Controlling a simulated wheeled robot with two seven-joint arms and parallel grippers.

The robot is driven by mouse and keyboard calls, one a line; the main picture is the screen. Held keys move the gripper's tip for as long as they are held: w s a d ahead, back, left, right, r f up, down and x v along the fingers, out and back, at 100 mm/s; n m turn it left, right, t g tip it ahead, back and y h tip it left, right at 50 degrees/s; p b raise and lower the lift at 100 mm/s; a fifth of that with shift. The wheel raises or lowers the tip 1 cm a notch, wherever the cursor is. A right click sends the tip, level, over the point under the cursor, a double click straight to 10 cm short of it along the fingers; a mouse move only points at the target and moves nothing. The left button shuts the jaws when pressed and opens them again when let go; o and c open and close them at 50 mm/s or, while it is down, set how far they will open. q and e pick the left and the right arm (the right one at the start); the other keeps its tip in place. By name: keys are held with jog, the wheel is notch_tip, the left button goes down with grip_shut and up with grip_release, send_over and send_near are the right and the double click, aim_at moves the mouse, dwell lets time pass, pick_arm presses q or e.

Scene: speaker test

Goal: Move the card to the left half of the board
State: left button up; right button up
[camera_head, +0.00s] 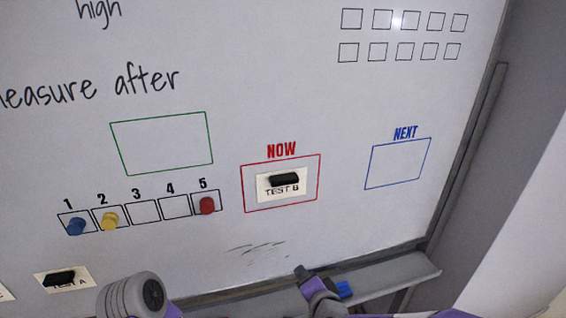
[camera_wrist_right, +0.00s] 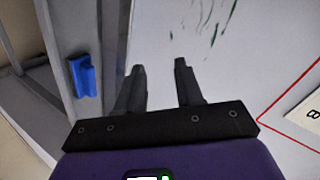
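A white card reading TEST B (camera_head: 268,193) lies flat on the whiteboard (camera_head: 300,90) inside the red NOW box, with a black magnet (camera_head: 284,180) on it. Part of this card shows at the right edge of the wrist view (camera_wrist_right: 308,116). Another white card, TEST A (camera_head: 82,277), is at the lower left under a black magnet. My right gripper (camera_head: 302,272) is low at the board's bottom edge, below the NOW box. In the wrist view its two fingers (camera_wrist_right: 159,66) are apart with nothing between them. My left gripper's fingers are not visible; only a grey arm part shows at the bottom left.
A tray (camera_head: 390,277) runs along the board's bottom edge, with a blue object (camera_head: 344,289) near my right gripper. Blue, yellow and red magnets (camera_head: 206,205) sit in the numbered boxes. The green box (camera_head: 162,143) and blue NEXT box (camera_head: 398,164) are empty.

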aim_at(286, 183)
jog(key=s+a+r+m+t+y+p, duration=0.1)
jog(key=s+r+m+t+p, duration=0.15)
jog(key=r, duration=0.95)
jog(key=s+a+r+m+t+p, duration=0.1)
jog(key=r+m+t, duration=0.2)
jog(key=r, duration=1)
jog(key=shift+n, duration=0.25)
jog(key=x, duration=0.8)
jog(key=shift+f, duration=0.35)
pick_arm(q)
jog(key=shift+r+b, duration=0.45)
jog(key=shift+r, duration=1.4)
pick_arm(e)
jog(key=shift+w+a, duration=0.3)
jog(key=shift+w, duration=0.35)
jog(key=shift+r, duration=0.1)
jog(key=shift+c, duration=0.4)
grip_shut()
jog(key=shift+b, duration=0.3)
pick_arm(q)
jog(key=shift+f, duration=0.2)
